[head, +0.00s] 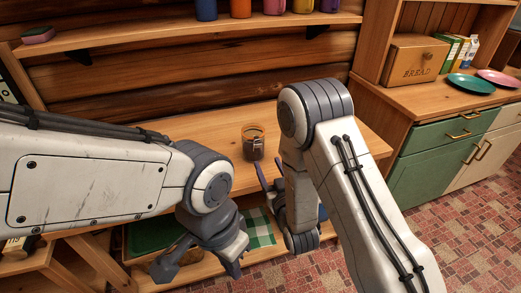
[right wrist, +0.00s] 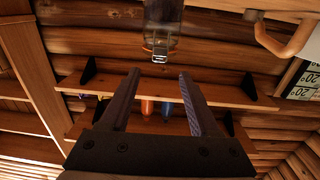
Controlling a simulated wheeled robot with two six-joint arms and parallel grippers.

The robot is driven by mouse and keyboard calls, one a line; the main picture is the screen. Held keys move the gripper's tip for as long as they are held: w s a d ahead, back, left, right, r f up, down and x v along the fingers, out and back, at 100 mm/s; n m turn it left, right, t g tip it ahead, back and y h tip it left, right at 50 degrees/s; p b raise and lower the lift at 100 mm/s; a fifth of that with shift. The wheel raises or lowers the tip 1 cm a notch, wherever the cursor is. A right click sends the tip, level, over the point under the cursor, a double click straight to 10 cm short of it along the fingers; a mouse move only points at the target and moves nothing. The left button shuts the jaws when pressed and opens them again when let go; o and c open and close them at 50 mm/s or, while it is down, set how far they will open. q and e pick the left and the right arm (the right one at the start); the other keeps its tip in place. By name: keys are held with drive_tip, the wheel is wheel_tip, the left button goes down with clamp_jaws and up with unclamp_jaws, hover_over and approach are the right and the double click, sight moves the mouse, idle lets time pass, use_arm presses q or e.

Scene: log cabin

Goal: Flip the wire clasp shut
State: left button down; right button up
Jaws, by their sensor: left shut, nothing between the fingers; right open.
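A small glass jar (head: 253,146) with an orange ring near its top stands upright on the wooden worktop (head: 215,150). In the right wrist view, which is upside down, the jar (right wrist: 163,18) is at the top, with its metal wire clasp (right wrist: 159,54) near the orange ring. I cannot tell the clasp's exact position. My right gripper (head: 268,163) is open and empty, just in front of the jar. Its fingers (right wrist: 159,75) point toward the clasp, which appears between and beyond the tips. My left gripper (head: 168,266) is shut and empty, low in front of the worktop.
A shelf (head: 180,32) with several coloured containers runs along the log wall above. A bread box (head: 411,60), a green plate (head: 471,83) and a pink plate (head: 498,78) are on the right cabinet. A green checked cloth (head: 258,226) lies on the lower shelf. The worktop around the jar looks clear.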

sight(259, 144)
drive_tip(key=p+x, duration=0.1)
drive_tip(key=x, duration=0.7)
drive_tip(key=shift+w+a, duration=0.1)
drive_tip(key=shift+w, duration=0.05)
clamp_jaws()
